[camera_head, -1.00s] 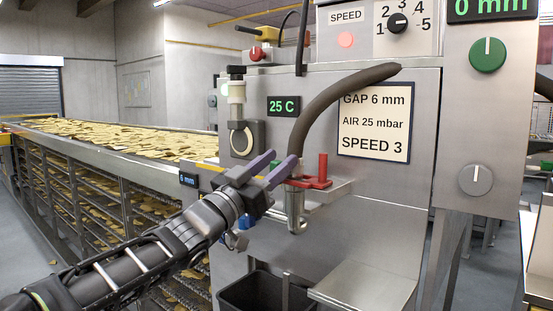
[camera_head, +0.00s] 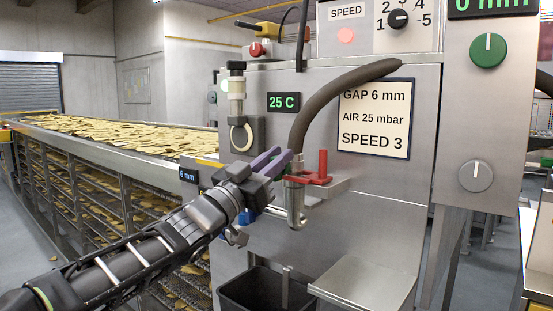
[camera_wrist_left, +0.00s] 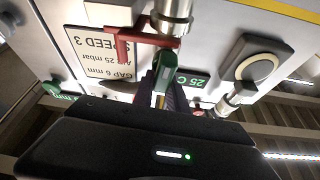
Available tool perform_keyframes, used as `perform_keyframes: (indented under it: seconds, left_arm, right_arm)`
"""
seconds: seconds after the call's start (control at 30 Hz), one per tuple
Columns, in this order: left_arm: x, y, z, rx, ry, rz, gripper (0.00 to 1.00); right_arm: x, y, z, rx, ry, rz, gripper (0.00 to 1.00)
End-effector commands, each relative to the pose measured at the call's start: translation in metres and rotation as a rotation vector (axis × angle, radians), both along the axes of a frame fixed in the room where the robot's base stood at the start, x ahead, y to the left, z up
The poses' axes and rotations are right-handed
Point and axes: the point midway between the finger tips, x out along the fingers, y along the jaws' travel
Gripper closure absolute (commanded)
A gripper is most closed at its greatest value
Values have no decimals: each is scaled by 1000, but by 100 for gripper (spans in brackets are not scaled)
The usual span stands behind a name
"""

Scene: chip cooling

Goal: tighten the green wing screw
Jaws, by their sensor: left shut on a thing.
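My left gripper (camera_head: 279,161), with purple fingers, is closed beside the red clamp (camera_head: 310,180) at the hose fitting on the machine front. In the left wrist view its fingers (camera_wrist_left: 164,88) are shut on a green piece, which I take for the green wing screw (camera_wrist_left: 165,70), just below the metal pipe end. The fingers hide the screw in the head view. The clamp also shows in the left wrist view (camera_wrist_left: 122,45), with the metal fitting (camera_wrist_left: 172,14) next to it. My right gripper is not in view.
A dark hose (camera_head: 325,100) curves down into the metal fitting (camera_head: 296,205). A black bin (camera_head: 262,290) and a steel shelf (camera_head: 365,285) are below. A conveyor of chips (camera_head: 110,137) runs along the left. The sign (camera_head: 376,118) reads GAP 6 mm, AIR 25 mbar, SPEED 3.

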Motion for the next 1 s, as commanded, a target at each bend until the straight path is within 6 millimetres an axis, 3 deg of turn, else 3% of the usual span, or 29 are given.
perform_keyframes:
  seconds: [0.47,1.0]
  left_arm:
    - [0,-1,1,59,-40,1,100]
    - [-5,-7,0,359,-257,1,100]
  right_arm:
    - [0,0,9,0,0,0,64]
    - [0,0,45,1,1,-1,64]
